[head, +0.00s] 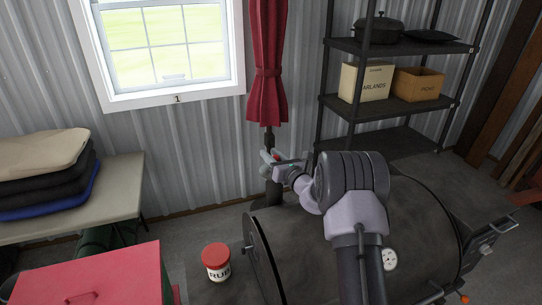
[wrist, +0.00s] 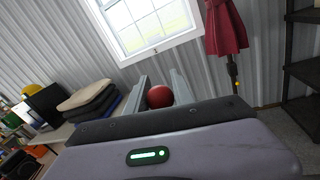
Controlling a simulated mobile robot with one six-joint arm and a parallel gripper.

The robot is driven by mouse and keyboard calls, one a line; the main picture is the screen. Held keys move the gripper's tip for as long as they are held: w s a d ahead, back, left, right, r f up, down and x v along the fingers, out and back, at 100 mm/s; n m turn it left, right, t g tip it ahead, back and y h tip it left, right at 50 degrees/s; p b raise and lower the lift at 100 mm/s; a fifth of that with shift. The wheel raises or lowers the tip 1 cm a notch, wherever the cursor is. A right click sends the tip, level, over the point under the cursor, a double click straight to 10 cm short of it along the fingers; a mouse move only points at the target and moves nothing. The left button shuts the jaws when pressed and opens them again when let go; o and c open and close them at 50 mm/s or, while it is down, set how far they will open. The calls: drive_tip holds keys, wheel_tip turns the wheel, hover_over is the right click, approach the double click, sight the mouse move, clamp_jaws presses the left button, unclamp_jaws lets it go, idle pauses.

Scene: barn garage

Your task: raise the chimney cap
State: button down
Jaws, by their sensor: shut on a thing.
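A black smoker barrel (head: 315,240) lies in front of me, with a dark chimney (head: 274,193) rising at its far left end. My gripper (head: 275,158) is at the top of this chimney. Its fingers are shut on a red round knob, which shows clearly between them in the wrist view (wrist: 159,96) and which I take to be the chimney cap's. The rest of the cap is hidden by the fingers and gripper body, so I cannot tell whether it touches the chimney rim.
A closed red umbrella (head: 268,85) stands just behind the chimney. A red-lidded jar (head: 216,262) stands left of the barrel. A dark shelf rack (head: 385,100) is at the back right. A table with stacked cushions (head: 45,165) is on the left.

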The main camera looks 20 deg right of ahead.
idle(0.3)
wheel_tip(320, 180, up, 4)
drive_tip(key=shift+f+p, duration=0.2)
drive_tip(key=shift+p, duration=0.85)
drive_tip(key=c, duration=1.1)
unclamp_jaws()
drive_tip(key=shift+s, duration=0.1)
drive_tip(key=s+d, duration=0.3)
drive_tip(key=s, duration=1.4)
drive_tip(key=shift+d, duration=0.2)
drive_tip(key=shift+w, duration=0.1)
